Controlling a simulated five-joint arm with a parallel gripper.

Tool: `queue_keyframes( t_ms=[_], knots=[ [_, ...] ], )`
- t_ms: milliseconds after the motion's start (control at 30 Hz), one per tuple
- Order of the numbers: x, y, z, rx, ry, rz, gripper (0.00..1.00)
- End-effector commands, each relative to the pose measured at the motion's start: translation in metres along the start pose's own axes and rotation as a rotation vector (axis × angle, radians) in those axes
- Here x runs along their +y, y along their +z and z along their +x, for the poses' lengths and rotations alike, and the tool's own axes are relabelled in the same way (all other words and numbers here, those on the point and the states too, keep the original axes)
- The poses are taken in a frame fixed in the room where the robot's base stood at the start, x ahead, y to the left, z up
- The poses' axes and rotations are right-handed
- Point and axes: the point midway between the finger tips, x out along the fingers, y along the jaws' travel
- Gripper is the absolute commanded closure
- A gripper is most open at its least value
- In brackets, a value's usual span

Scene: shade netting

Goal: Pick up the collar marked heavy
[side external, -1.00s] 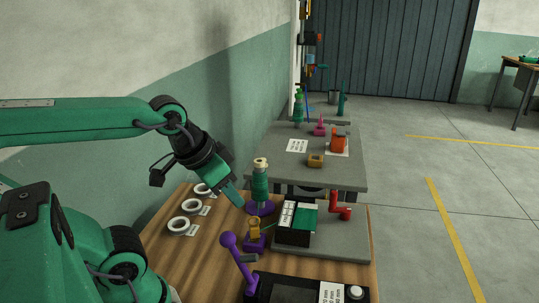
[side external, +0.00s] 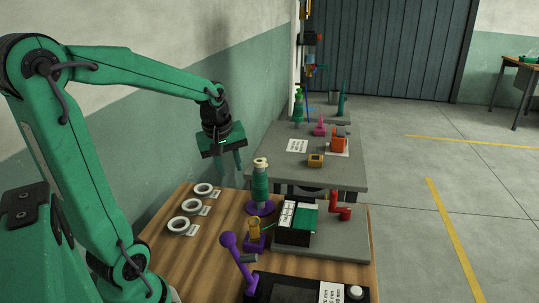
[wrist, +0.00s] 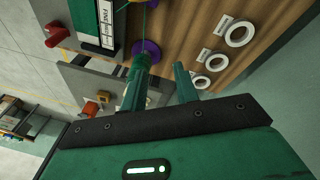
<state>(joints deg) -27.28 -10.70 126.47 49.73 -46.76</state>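Three white ring collars lie flat in a row on the wooden bench's left side: a far collar (side external: 204,189), a middle collar (side external: 191,206) and a near collar (side external: 178,225). Each has a small white tag beside it. They also show in the wrist view as one ring at upper right (wrist: 240,34), one in the middle (wrist: 217,62) and one lower down (wrist: 201,83). The tag writing is too small to read, so I cannot tell which is heavy. My gripper (side external: 231,170) is open and empty, pointing down above the bench's far end, apart from the collars.
A green spool (side external: 260,185) on a purple base stands right of the far collar, close to my gripper. A black and green box (side external: 297,235), a small yellow-topped purple stand (side external: 254,235) and a purple lever (side external: 238,262) occupy the bench's right side. The wall runs along the left.

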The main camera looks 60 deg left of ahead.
Motion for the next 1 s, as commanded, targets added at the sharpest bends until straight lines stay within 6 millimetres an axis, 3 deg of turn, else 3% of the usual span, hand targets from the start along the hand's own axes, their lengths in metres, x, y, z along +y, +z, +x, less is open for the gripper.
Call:
queue_keyframes(
  t_ms=[267, 600, 800, 1000],
  knots=[
    [-0.028, -0.065, 0.044, -0.022, -0.097, -0.469, 0.7],
    [-0.089, -0.131, 0.102, -0.026, -0.208, -1.035, 0.7],
    [-0.123, -0.154, 0.129, -0.021, -0.256, -1.277, 0.7],
    [-0.137, -0.161, 0.139, -0.018, -0.274, -1.369, 0.7]
  ],
)
